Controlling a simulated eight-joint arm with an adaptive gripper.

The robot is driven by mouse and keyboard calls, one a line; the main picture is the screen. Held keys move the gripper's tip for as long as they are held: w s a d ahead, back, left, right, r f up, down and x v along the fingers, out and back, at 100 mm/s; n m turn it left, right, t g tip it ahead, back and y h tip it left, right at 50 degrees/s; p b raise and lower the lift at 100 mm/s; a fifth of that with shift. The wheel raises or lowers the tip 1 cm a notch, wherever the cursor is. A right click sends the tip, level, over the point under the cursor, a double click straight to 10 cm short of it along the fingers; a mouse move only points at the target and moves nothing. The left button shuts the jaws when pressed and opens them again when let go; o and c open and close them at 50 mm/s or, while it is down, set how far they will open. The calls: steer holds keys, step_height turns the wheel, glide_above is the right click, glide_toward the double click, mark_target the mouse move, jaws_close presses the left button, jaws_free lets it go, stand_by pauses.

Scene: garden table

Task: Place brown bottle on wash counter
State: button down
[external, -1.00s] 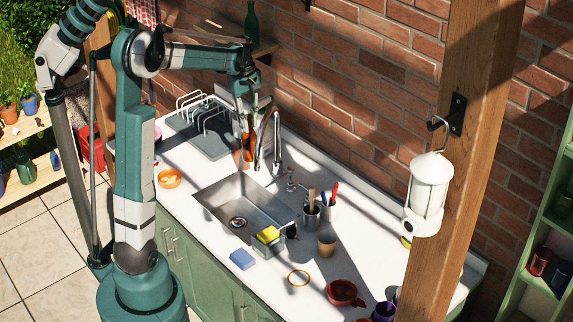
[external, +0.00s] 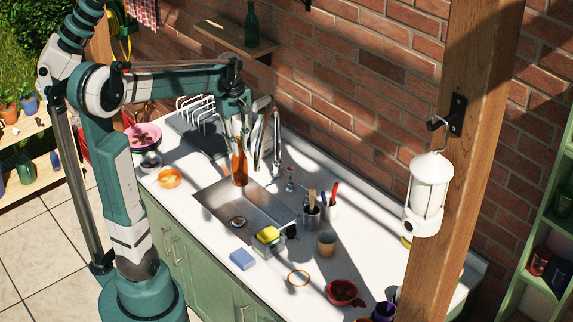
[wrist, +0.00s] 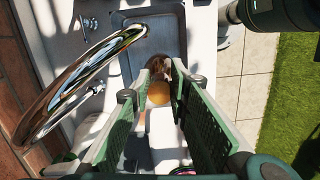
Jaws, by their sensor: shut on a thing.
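The brown bottle (external: 239,168) is upright in the external view, in front of the faucet at the back left end of the sink (external: 262,203). My gripper (external: 234,138) points down and is shut on the bottle's upper part. In the wrist view, the two green finger pads of my gripper (wrist: 166,85) stand on either side of an orange-brown round part of the bottle (wrist: 158,93). I cannot tell whether the bottle's base touches anything. The white wash counter (external: 190,190) surrounds the sink.
The curved faucet (external: 277,140) stands close right of my gripper. A dish rack (external: 203,115) is behind, with an orange bowl (external: 170,178) and pink plate (external: 143,136) to the left. Clear counter lies between bowl and sink.

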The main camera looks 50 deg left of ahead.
steer(key=s+d+f+p, duration=0.1)
steer(key=d+p, duration=0.1)
steer(key=d, duration=1)
steer(key=s+d+f+p, duration=0.1)
steer(key=s+d+p, duration=0.1)
steer(key=d, duration=1)
steer(key=s+d+f+p, duration=0.2)
steer(key=d, duration=1)
steer(key=shift+s+d+m, duration=0.25)
steer(key=shift+m, duration=0.15)
steer(key=shift+f, duration=3)
steer(key=shift+f, duration=2.1)
